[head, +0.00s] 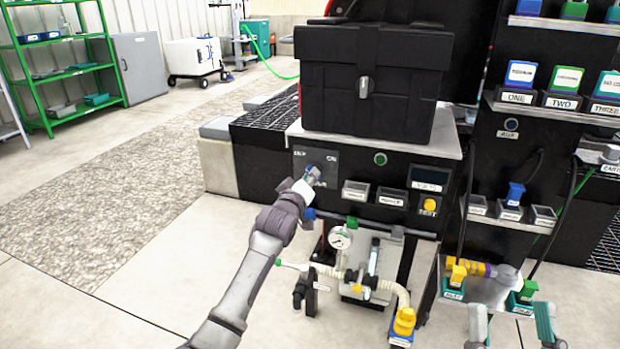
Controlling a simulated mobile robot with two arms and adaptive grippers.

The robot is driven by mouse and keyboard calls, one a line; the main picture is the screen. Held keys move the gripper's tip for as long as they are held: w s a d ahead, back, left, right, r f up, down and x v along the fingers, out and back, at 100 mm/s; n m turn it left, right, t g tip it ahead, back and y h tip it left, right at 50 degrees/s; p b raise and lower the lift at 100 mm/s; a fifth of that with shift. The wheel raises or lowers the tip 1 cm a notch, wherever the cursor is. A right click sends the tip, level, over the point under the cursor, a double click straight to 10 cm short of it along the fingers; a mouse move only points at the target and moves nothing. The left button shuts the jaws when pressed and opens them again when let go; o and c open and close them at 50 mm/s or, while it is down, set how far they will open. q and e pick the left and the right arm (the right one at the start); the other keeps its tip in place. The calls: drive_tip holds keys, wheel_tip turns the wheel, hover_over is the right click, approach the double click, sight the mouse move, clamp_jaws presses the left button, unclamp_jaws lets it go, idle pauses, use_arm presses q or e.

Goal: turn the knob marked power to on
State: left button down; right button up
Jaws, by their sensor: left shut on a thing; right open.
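The dark knob plate (328,166) is at the upper left of the black control panel (400,170). Small white marks stand at its top left and top right; the right one seems to read ON. My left gripper (313,175) reaches in from the lower left and is shut on the knob at the plate's middle. The gripper covers most of the knob and any power label, so I cannot tell where the knob points. My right gripper (511,312) shows at the bottom right edge, with its fingers apart and nothing between them, well away from the knob.
The panel also holds a green button (380,159), a small display (430,178) and a yellow button (430,204). A black case (370,75) sits above. A pressure gauge (340,238) and hoses hang below. Labelled shelves (560,110) stand right. The left floor is clear.

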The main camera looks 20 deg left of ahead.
drive_tip(key=shift+w, duration=0.1)
wheel_tip(320, 180, down, 15)
drive_tip(key=w+d+g+h+p, duration=0.2)
drive_tip(key=g+h+p, duration=0.25)
drive_tip(key=g, duration=0.65)
use_arm(q)
drive_tip(key=m+p, duration=0.4)
drive_tip(key=m, duration=1.3)
drive_tip(key=shift+m, duration=0.4)
use_arm(e)
drive_tip(key=s+d+f+g+h, duration=0.1)
drive_tip(key=s+d+f+g, duration=0.1)
drive_tip(key=s+f+g, duration=0.3)
drive_tip(key=s+d+f+m+g+h, duration=0.1)
drive_tip(key=s+d+f+g, duration=0.2)
drive_tip(key=s, duration=0.6)
wheel_tip(320, 180, down, 2)
drive_tip(key=g, duration=0.2)
drive_tip(key=shift+s+g, duration=0.25)
drive_tip(key=shift+g, duration=0.15)
drive_tip(key=shift+f, duration=0.1)
use_arm(q)
drive_tip(key=c, duration=1.1)
unclamp_jaws()
drive_tip(key=shift+c, duration=0.2)
